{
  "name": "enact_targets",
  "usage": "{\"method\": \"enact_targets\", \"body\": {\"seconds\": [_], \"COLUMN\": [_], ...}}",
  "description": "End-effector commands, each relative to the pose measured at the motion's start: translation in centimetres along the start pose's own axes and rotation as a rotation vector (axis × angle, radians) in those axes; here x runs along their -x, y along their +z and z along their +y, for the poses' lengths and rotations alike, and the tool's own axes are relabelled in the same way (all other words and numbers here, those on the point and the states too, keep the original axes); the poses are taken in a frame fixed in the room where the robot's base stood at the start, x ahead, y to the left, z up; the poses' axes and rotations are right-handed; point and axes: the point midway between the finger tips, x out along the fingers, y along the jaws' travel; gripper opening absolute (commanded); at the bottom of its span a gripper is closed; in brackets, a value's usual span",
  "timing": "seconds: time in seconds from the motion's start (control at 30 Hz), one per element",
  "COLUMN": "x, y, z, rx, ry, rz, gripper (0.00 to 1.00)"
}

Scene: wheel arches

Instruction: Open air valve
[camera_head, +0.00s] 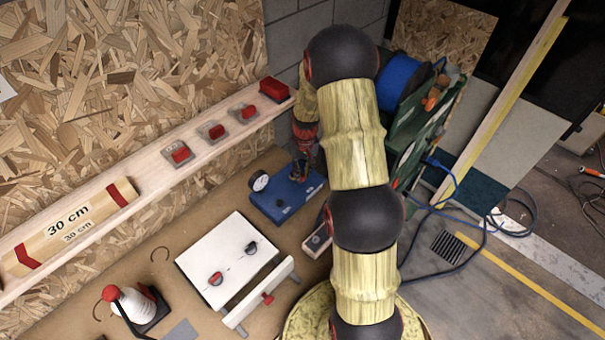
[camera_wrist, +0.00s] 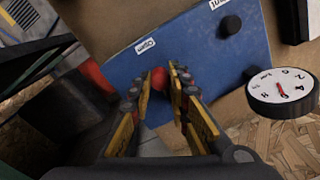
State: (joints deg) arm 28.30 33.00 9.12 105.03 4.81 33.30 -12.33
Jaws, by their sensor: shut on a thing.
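A blue valve box (camera_head: 272,208) with a round white gauge (camera_head: 260,181) stands on the wooden bench. The wrist view shows its blue top (camera_wrist: 205,65), a red knob (camera_wrist: 158,77), a small white label that seems to read "Open" (camera_wrist: 145,45) and a black knob (camera_wrist: 230,26). The gauge (camera_wrist: 283,88) has a red needle. My gripper (camera_wrist: 158,85) has its yellow-sided fingers on either side of the red knob and is shut on it. In the head view my gripper (camera_head: 301,168) is small at the back of the box, partly hidden by my arm.
A white panel (camera_head: 225,262) with small knobs lies left of the box. A wooden ledge (camera_head: 150,185) with red switches runs along the chipboard wall. A green rack with a blue reel (camera_head: 400,78) stands right of my arm. A white bottle (camera_head: 130,303) is front left.

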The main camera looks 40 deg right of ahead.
Motion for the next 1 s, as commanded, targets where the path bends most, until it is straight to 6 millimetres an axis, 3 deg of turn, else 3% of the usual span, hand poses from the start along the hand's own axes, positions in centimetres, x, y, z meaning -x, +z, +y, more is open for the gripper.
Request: {"method": "enact_targets", "body": {"seconds": [0.03,0.07,0.4,0.77,1.0], "x": [0.0,0.0,0.0,0.5,4.3], "y": [0.0,0.0,0.0,0.0,-0.1], "z": [-0.1,-0.1,0.0,0.0,0.0], "rx": [0.000,0.000,0.001,0.001,0.001], "ry": [-0.001,-0.001,0.000,0.000,0.000], "rz": [-0.001,-0.001,-0.001,0.001,0.005], "gripper": [0.00,0.19,0.37,0.37,0.37]}}
